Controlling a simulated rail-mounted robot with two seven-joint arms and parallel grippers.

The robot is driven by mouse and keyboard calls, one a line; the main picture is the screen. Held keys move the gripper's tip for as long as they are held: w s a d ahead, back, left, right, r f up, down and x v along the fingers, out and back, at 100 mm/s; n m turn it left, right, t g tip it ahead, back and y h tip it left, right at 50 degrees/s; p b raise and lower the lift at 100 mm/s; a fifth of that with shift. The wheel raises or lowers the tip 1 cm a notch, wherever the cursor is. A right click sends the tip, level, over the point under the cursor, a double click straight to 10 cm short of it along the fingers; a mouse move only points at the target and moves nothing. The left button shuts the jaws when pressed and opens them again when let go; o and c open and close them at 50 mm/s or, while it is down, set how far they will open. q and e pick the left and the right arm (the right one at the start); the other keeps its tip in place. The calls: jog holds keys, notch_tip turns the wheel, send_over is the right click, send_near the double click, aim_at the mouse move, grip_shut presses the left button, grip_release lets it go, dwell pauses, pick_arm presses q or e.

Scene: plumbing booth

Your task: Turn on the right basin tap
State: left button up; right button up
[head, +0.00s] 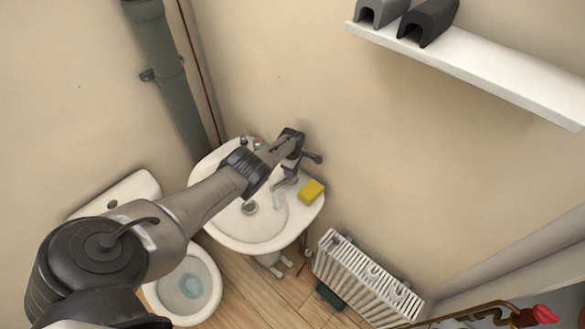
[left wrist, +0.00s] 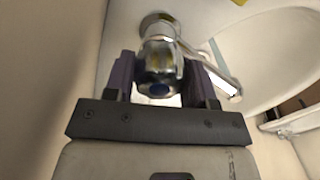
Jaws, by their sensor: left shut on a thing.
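The white basin (head: 240,232) is on the wall in the head view. Its right tap (left wrist: 160,58) is chrome with a blue mark on the knob, and fills the middle of the left wrist view. My left gripper (left wrist: 160,82) has its purple-padded fingers on both sides of the tap's knob and is shut on it. In the head view my left gripper (head: 311,156) reaches over the back right of the basin and hides most of this tap. The left tap (head: 258,143), with a red mark, stands at the basin's back edge. My right gripper is not in view.
A yellow sponge (head: 312,191) lies on the basin's right rim, close to my gripper. A white radiator (head: 365,280) is below right, a toilet (head: 187,285) below left. A white shelf (head: 470,70) is at the upper right. A grey pipe (head: 170,80) runs down the wall.

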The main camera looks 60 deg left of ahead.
pick_arm(q)
jog(key=o, duration=0.9)
jog(key=shift+r, duration=0.1)
jog(key=shift+r+p, duration=5.75)
jog(key=shift+r, duration=1.1)
